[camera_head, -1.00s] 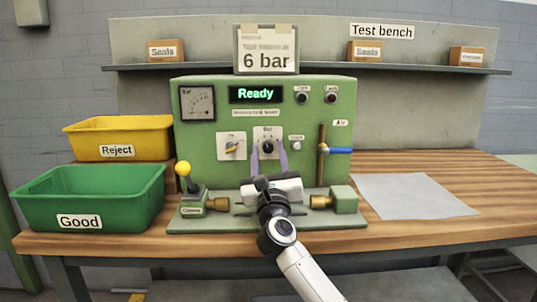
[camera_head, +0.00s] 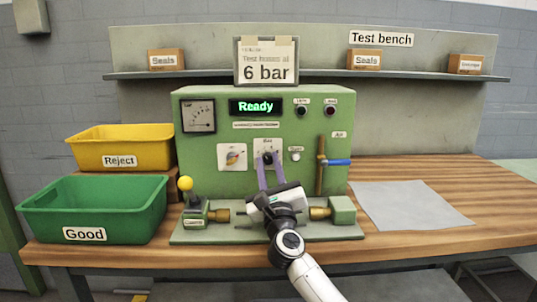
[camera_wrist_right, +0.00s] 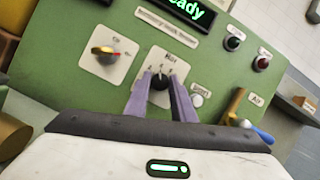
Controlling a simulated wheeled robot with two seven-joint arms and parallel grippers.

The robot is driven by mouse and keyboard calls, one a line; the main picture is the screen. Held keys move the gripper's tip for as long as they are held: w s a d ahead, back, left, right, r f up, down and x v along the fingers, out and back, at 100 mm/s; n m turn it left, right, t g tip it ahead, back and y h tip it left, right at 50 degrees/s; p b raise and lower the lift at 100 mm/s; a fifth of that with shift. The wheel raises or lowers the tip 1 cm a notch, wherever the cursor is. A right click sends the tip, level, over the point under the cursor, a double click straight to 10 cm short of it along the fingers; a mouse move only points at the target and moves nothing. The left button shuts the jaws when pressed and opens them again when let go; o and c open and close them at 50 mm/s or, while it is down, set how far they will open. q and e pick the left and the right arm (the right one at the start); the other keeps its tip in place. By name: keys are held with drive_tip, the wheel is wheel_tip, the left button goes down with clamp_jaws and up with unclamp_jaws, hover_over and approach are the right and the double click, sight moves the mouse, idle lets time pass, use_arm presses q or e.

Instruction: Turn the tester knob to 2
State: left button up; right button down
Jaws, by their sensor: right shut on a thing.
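The green tester (camera_head: 220,170) stands on the bench with its display (camera_head: 254,106) reading "Ready". The black bar knob (camera_head: 267,158) sits on a white plate in the middle of the panel. My right gripper (camera_head: 264,164) has its purple fingers closed around this knob, one on each side. In the right wrist view the knob (camera_wrist_right: 160,81) shows between the fingertips (camera_wrist_right: 160,84), and the wrist looks rolled against the panel. The scale marks above the knob are too small to read surely. My left gripper is out of view.
A second knob (camera_head: 232,156) with a yellow handle is left of the bar knob. A blue-handled valve (camera_head: 338,162) is on the right. A yellow-balled lever (camera_head: 185,184) and brass fittings stand in front. Reject (camera_head: 145,134) and Good (camera_head: 50,222) bins are at left. A sign (camera_head: 266,60) says "6 bar".

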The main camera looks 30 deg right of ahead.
drive_tip(key=n+y+p, duration=0.1)
drive_tip(key=p, duration=0.1)
drive_tip(key=n+y+p, duration=0.1)
drive_tip(key=n+p, duration=0.3)
drive_tip(key=shift+d+r+y, duration=0.1)
drive_tip(key=shift+r+y, duration=0.15)
drive_tip(key=shift+y, duration=0.15)
drive_tip(key=shift+f+n+y+p, duration=0.1)
drive_tip(key=shift+n+y+p, duration=0.3)
drive_tip(key=shift+n+p, duration=0.5)
drive_tip(key=shift+s+f+n+p, duration=0.1)
drive_tip(key=shift+f+n+p, duration=0.05)
drive_tip(key=shift+n+p, duration=0.4)
drive_tip(key=c, duration=1.5)
unclamp_jaws()
